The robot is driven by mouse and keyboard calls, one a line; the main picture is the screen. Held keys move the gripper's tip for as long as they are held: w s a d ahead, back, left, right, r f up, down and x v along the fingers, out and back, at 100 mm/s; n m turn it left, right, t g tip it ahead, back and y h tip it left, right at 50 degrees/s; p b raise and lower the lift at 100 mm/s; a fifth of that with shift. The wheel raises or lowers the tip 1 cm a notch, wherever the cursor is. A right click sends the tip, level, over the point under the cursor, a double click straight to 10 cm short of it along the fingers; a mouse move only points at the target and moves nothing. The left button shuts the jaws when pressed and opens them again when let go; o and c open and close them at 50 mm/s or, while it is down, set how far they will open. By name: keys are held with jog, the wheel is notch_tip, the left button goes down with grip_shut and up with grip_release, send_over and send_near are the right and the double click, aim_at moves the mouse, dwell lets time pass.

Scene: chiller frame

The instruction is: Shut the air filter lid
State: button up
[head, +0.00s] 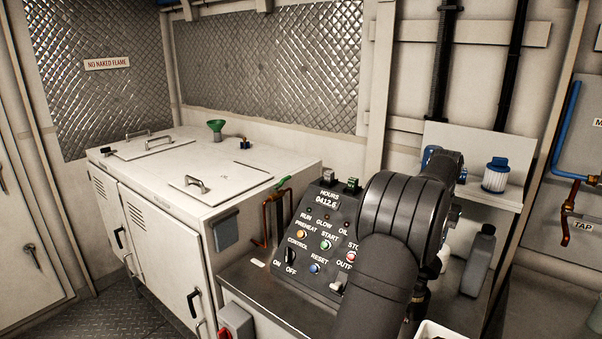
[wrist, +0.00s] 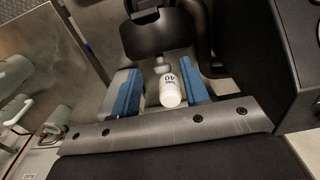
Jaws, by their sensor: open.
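I cannot tell for certain which part is the air filter lid. On top of the white cabinet are a rear panel (head: 146,145) and a front panel (head: 220,181), both with handles and both seeming to lie flat. My gripper's blue finger pads (wrist: 160,88) show in the wrist view, apart. A white bottle marked 40 (wrist: 169,90) appears between them; contact is not visible, and it may lie beyond them. In the head view my dark arm hides most of the gripper and part of the shelf.
A control panel (head: 322,235) with buttons stands left of my arm. A green funnel (head: 217,126) is on the cabinet. A blue-and-white cartridge (head: 495,176) sits on the right shelf, above a grey bottle (head: 478,262). A blue pipe with a tap (head: 567,215) is at far right.

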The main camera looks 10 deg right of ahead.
jog(key=s+a+r+t+h, duration=0.2)
jog(key=r, duration=0.5)
jog(key=s+a+r+t+h, duration=0.1)
jog(key=s+a+r, duration=0.1)
jog(key=r, duration=0.5)
jog(key=x, duration=1.7)
jog(key=shift+f, duration=0.25)
grip_shut()
